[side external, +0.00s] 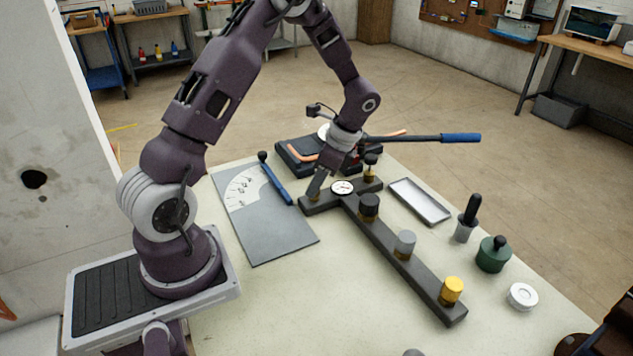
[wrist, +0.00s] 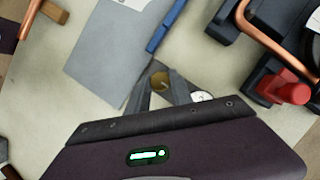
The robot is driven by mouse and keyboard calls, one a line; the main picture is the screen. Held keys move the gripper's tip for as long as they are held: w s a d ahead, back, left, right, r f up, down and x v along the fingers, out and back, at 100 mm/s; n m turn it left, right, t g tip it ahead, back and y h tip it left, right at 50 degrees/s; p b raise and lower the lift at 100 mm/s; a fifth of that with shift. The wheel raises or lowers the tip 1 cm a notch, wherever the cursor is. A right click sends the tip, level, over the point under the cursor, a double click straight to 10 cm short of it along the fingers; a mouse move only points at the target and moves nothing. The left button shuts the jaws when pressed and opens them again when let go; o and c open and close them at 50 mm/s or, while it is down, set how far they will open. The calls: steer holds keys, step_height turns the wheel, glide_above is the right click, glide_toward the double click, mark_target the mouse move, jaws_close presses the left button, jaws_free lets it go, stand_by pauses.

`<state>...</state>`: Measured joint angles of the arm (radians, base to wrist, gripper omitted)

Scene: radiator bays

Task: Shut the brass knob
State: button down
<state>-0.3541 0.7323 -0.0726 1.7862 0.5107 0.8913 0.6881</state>
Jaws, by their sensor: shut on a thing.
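The dark T-shaped manifold bar (side external: 384,232) lies on the table. My gripper (side external: 317,185) points down at the left end of its crossbar. In the wrist view, a round brass knob (wrist: 160,81) sits between my fingertips (wrist: 163,88), and the fingers are shut on it. In the side view the fingers hide most of the knob. Its turn position cannot be told. A round white gauge (side external: 342,187) sits on the bar right beside my gripper. It also shows in the wrist view (wrist: 202,96).
Along the bar stand a black knob (side external: 369,206), a grey knob (side external: 404,243) and a yellow knob (side external: 452,289). A grey plate (side external: 268,234) with a blue lever (side external: 276,184) lies left. A blue-handled tool (side external: 425,138) lies behind. A tray (side external: 420,202) and green pot (side external: 492,256) stand right.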

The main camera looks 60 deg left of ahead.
stand_by(0.3)
steer(key=c, duration=1.1)
jaws_free()
steer(key=shift+c, duration=0.2)
steer(key=shift+r, duration=0.1)
steer(key=s+d+r+n+t, duration=0.2)
steer(key=d+r, duration=0.3)
steer(key=r, duration=0.4)
steer(key=s+d+r+n+t, duration=0.1)
steer(key=s+d+r+t, duration=0.1)
steer(key=d+r, duration=0.5)
steer(key=s+d+r+n+t+h, duration=0.1)
steer(key=s+d+r+n+t, duration=0.1)
steer(key=s, duration=0.4)
steer(key=s+d+r+n+t+h, duration=0.2)
steer(key=s+d+r+n, duration=0.1)
steer(key=s+d, duration=0.2)
steer(key=shift+s+r+n+t, duration=0.3)
steer(key=shift+s+n+t, duration=0.1)
steer(key=shift+s, duration=0.75)
